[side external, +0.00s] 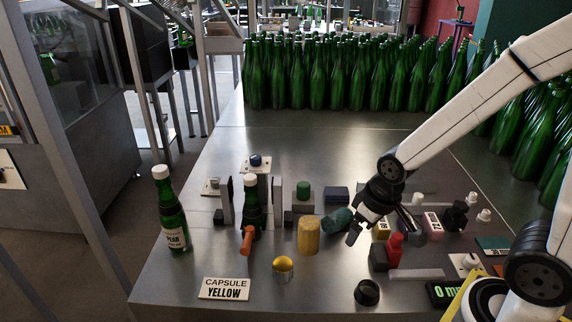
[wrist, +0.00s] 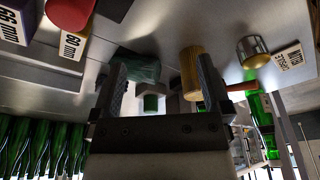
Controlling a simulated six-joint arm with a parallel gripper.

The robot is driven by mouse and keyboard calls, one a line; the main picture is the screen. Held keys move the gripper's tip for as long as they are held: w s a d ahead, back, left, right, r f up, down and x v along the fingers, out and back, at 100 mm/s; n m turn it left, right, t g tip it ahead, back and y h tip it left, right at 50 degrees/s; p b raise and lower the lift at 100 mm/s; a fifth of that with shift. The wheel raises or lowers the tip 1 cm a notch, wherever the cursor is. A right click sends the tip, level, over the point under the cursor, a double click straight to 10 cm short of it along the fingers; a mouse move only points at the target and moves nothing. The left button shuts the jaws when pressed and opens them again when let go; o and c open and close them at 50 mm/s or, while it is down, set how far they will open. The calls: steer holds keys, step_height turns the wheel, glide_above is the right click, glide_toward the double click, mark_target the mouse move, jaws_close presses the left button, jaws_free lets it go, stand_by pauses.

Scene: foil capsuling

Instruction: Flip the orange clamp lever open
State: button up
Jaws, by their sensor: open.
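The orange clamp lever (side external: 247,240) is at the front of a clamp holding a green bottle (side external: 252,213) with a white top. The lever points down toward the camera in the side view. In the wrist view a strip of the lever (wrist: 242,86) shows right of the right finger. My gripper (side external: 379,224) is open and empty over the table, well right of the lever. A yellow cylinder (side external: 308,236) and a dark green rounded object (side external: 340,221) stand between them. In the wrist view my open gripper's fingers (wrist: 162,68) frame the green object (wrist: 138,66).
A silver-and-yellow capsule (side external: 283,268) and a CAPSULE YELLOW sign (side external: 225,288) are in front of the clamp. A labelled bottle (side external: 172,220) stands left. A red-topped tool (side external: 395,250) and a black ring (side external: 367,292) are near my gripper. Many green bottles (side external: 330,80) fill the back.

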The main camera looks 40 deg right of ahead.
steer(key=c, duration=0.7)
steer(key=shift+a+m, duration=0.1)
steer(key=shift+m, duration=0.2)
steer(key=c, duration=0.4)
steer(key=shift+w+a+m, duration=0.15)
steer(key=shift+m, duration=0.15)
jaws_close()
steer(key=w+a+r+m+t+y, duration=0.1)
steer(key=w+a+m+y, duration=0.2)
steer(key=m, duration=0.9)
steer(key=w+a+r+m+t+y, duration=0.1)
steer(key=w+a+m, duration=0.5)
steer(key=m, duration=0.7)
steer(key=shift+w+a+r+t+y, duration=0.15)
steer(key=shift+w+r+t+y, duration=0.25)
steer(key=shift+w+r+y, duration=0.4)
steer(key=shift+f, duration=0.15)
